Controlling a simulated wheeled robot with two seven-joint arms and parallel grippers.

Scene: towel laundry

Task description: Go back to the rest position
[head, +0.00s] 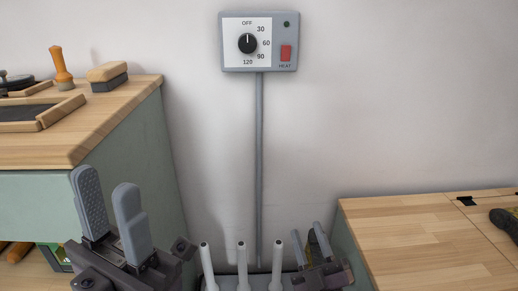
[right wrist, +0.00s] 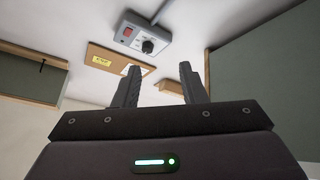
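My left gripper (head: 105,180) is at the lower left of the head view, in front of the left cabinet. Its two grey fingers point up and stand apart with nothing between them. My right gripper (head: 308,229) is low, right of centre, beside several upright light posts. Its fingers also stand apart in the right wrist view (right wrist: 160,78), with a clear gap between them. A grey control box (head: 290,18) hangs on the wall, its black dial (head: 247,44) turned to OFF. It has a red HEAT switch (head: 286,53).
A wood-topped cabinet (head: 115,125) at left carries a wooden-handled tool (head: 62,68), a brush (head: 107,76) and a framed dark board (head: 35,112). A wooden worktop (head: 420,240) at right is mostly clear. Light posts (head: 242,265) rise between my grippers, below a wall pipe (head: 259,160).

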